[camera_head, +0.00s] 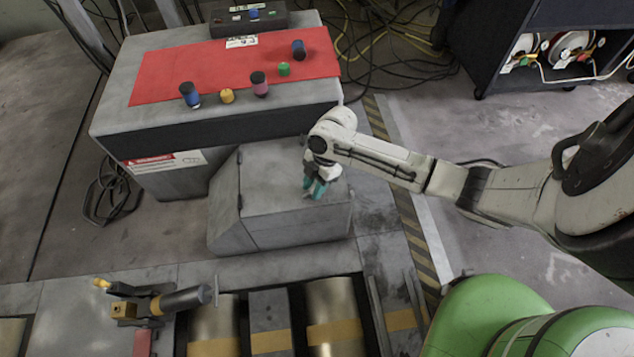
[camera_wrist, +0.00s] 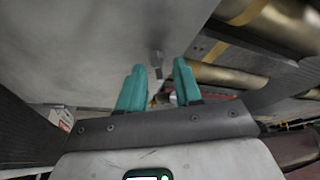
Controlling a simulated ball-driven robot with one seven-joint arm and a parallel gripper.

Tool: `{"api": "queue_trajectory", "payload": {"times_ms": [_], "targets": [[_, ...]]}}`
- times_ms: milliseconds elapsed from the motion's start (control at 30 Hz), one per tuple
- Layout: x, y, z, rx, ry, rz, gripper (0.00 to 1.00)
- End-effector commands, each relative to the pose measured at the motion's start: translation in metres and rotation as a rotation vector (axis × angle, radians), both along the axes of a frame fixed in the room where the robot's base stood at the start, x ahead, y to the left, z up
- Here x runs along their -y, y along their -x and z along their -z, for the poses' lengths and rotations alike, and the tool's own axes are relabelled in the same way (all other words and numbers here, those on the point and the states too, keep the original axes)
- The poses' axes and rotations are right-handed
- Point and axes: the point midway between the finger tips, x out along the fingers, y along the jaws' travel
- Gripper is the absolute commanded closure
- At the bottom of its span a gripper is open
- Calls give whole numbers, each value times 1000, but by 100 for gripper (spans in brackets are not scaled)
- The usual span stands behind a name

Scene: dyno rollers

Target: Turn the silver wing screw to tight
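My gripper (camera_head: 316,188) has teal fingers and hangs just above the grey sloped housing in the head view. In the wrist view my gripper (camera_wrist: 160,85) is open, with a clear gap between its two fingers and nothing held. A small grey metal piece (camera_wrist: 157,62) shows beyond the fingertips; I cannot tell whether it is the silver wing screw. A thin silver upright piece (camera_head: 215,291) is at the right end of the dark clamp-like device (camera_head: 175,301) at lower left in the head view. It is too small to identify surely, and it is well apart from my gripper.
The grey housing (camera_head: 285,220) lies under my gripper. Metal rollers (camera_head: 333,305) are set in the floor in front. A cabinet (camera_head: 225,125) bears a red mat (camera_head: 215,75) with several coloured knobs. Cables (camera_head: 375,45) lie behind it. Floor at right is open.

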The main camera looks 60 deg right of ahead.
Motion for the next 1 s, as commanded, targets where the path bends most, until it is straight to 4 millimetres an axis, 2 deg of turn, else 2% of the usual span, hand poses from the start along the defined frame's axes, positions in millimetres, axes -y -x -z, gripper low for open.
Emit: {"api": "queue_trajectory", "payload": {"times_ms": [167,533,1000], "targets": [[0,0,0,0,0,0,66],[0,0,0,-2,-1,0,100],[-1,2,0,-9,-4,5,100]]}}
